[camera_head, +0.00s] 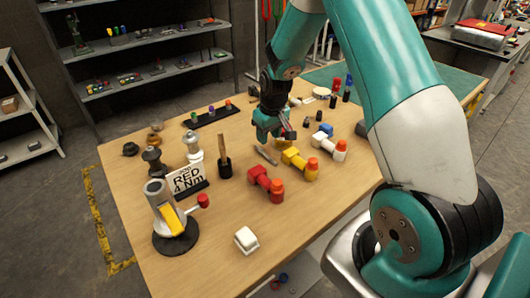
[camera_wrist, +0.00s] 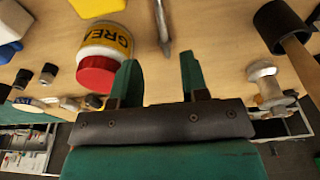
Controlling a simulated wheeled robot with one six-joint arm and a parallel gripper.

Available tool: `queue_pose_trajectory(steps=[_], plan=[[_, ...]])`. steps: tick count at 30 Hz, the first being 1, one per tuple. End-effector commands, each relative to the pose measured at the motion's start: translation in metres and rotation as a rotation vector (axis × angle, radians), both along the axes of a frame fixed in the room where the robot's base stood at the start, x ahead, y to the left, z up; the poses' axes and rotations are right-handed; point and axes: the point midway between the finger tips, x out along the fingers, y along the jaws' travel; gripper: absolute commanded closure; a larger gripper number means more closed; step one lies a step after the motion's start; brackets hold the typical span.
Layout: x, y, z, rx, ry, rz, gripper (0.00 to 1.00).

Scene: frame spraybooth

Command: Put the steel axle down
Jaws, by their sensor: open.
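A slim grey metal rod, which looks like the steel axle (camera_head: 266,155), lies on the wooden table in the head view. In the wrist view the steel axle (camera_wrist: 162,25) shows at the top centre, its near end close to the gap between my fingertips. My gripper (camera_wrist: 158,72) is open, with two teal fingers apart and nothing clamped between them. In the head view my gripper (camera_head: 284,133) hangs above the table just behind the rod. Whether the fingers touch the table cannot be told.
A grease jar (camera_wrist: 104,52) with a red lid is close beside the left finger. A dark-headed mallet (camera_head: 224,168) stands left of the rod. The table's front is fairly clear.

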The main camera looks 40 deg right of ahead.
Motion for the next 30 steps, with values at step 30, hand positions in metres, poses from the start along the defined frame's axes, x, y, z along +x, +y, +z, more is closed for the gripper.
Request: queue_pose_trajectory(steps=[30], plan=[[0.007, 0.004, -0.068, 0.000, -0.001, 0.000, 0.91]])
